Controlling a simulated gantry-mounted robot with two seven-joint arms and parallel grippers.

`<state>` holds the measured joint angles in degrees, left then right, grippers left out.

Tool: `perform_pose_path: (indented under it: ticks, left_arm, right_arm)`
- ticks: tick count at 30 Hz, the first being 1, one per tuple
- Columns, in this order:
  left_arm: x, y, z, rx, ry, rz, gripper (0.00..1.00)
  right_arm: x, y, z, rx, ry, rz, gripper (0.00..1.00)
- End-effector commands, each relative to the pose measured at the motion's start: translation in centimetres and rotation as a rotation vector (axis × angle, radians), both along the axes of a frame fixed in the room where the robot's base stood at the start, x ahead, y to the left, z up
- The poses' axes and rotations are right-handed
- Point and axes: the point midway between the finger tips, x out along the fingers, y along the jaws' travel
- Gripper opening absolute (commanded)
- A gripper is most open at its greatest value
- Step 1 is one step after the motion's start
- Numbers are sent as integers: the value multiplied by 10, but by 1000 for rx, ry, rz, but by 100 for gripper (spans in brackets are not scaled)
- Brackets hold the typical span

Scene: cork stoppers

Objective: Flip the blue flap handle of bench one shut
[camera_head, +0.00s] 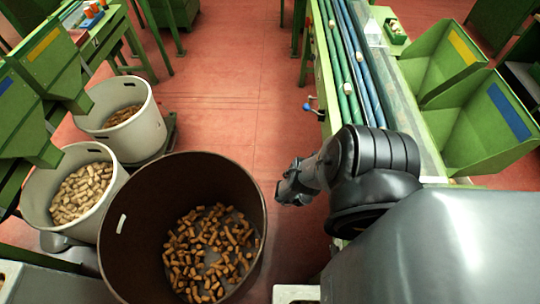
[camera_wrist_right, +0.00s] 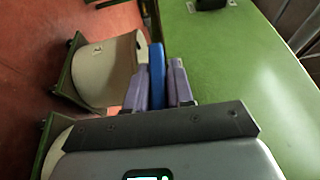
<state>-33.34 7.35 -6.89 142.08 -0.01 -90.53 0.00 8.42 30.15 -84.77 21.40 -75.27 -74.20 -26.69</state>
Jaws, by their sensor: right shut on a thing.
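My right arm reaches in from the right in the head view, and its gripper (camera_head: 290,188) is beside the green bench (camera_head: 320,70), left of its near part. In the right wrist view the two pale purple fingers of this gripper (camera_wrist_right: 155,88) are shut on a blue bar-shaped piece (camera_wrist_right: 157,65), which looks like the blue flap handle. Its lower part is hidden between the fingers. In the head view the piece is too small or hidden to make out. A separate small blue knob (camera_head: 307,106) sticks out from the bench side, apart from the gripper.
A large brown tub (camera_head: 120,235) of corks stands left of the right gripper. White bins (camera_head: 150,135) with corks stand behind it. Blue and green rails (camera_head: 345,60) run along the bench, with green hoppers (camera_head: 480,130) at right. The red floor (camera_head: 225,95) between is clear.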

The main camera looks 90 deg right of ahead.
Motion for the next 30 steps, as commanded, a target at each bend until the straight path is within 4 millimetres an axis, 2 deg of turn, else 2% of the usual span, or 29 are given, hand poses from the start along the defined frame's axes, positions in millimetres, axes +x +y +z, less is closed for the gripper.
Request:
perform_pose_path:
  ticks: [8,9,12,23,30]
  left_arm:
    - [0,-1,1,-5,0,4,43]
    - [0,-2,1,-7,-1,5,43]
    - [1,-3,1,-11,0,7,43]
    - [1,-3,2,-13,-2,9,43]
    - [1,-2,9,-7,-2,5,43]
  right_arm:
    - [0,-2,2,-5,-3,2,0]
    - [0,-2,2,-5,-3,1,28]
    - [0,-1,1,-4,-3,1,43]
    - [1,3,0,-1,-2,0,43]
    - [12,30,1,1,-4,-1,43]
